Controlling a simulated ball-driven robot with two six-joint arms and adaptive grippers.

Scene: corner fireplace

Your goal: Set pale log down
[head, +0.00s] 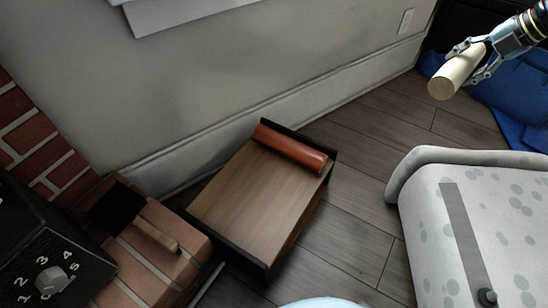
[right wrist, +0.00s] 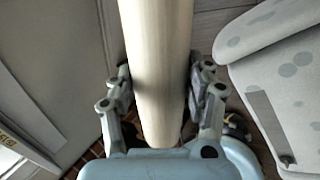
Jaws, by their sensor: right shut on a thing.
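The pale log (head: 456,72) is a smooth, cream-coloured cylinder at the upper right of the head view. My right gripper (head: 474,62) is shut on it and holds it up in the air, with one end pointing toward the camera. In the right wrist view the pale log (right wrist: 160,60) runs lengthwise between the two fingers of my right gripper (right wrist: 162,85). My left gripper is not in view.
A low wooden stand (head: 245,195) with black ends holds a red-brown roll (head: 291,147) along its far end. A brick hearth (head: 150,262) with a brush-like tool (head: 155,235) is at left. A spotted pale seat (head: 470,215) stands at right. Floor (head: 345,205) between is clear.

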